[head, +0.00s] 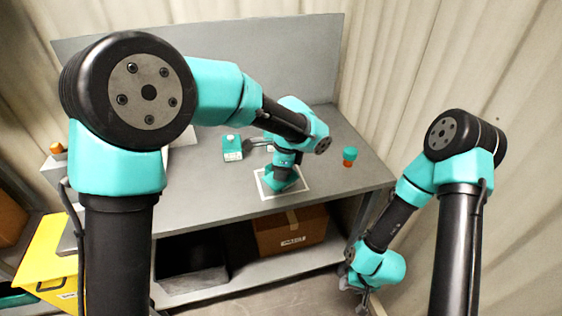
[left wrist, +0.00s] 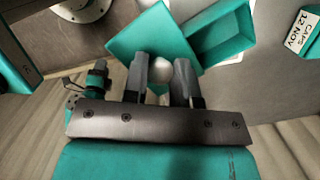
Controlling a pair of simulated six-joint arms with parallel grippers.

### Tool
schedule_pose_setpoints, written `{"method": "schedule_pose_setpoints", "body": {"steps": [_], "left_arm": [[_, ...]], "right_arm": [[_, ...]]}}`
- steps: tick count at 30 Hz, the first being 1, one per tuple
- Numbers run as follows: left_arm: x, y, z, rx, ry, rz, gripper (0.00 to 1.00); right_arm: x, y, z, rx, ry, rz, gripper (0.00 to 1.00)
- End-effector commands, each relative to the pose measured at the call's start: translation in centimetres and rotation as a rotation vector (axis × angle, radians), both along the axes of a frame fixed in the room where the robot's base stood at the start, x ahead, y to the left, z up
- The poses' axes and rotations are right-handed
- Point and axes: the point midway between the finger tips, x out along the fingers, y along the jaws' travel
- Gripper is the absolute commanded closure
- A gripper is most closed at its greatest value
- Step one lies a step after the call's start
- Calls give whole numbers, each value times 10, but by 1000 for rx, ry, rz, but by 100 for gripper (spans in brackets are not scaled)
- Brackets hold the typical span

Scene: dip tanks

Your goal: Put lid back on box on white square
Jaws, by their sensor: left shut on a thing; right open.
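My left gripper (left wrist: 161,78) is shut on the white knob (left wrist: 161,68) of a teal lid (left wrist: 138,40). The open teal box (left wrist: 224,32) shows beside and partly behind the lid in the left wrist view. The lid sits turned relative to the box and does not cover all of it; I cannot tell whether they touch. In the head view, my left gripper (head: 284,166) is over the white square (head: 300,186), with teal parts below it. My right gripper (head: 362,302) is open and empty, low in front of the bench.
A labelled teal box (head: 232,148) stands behind left on the bench; its label reads CAPS 12 NOV. A teal and orange item (head: 349,156) stands at the right. A cardboard box (head: 290,232) is on the lower shelf. The bench front is clear.

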Motion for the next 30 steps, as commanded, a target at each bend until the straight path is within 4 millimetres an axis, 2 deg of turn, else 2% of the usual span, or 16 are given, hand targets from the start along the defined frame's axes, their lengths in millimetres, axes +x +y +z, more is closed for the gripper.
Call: {"method": "schedule_pose_setpoints", "body": {"steps": [6, 12, 16, 25, 30], "left_arm": [[46, 0, -6, 1, 1, 3, 97], [80, 0, -8, 0, 0, 1, 97], [89, 0, -8, 1, 0, 1, 97], [89, 0, -9, 1, 1, 0, 97], [89, 0, -24, 3, 4, 0, 97]], "right_arm": [[0, 0, 0, 0, 0, 0, 57], [0, 0, 0, 0, 0, 0, 57], [0, 0, 0, 0, 0, 0, 57], [0, 0, 0, 0, 0, 0, 57], [0, 0, 0, 0, 0, 0, 57]]}}
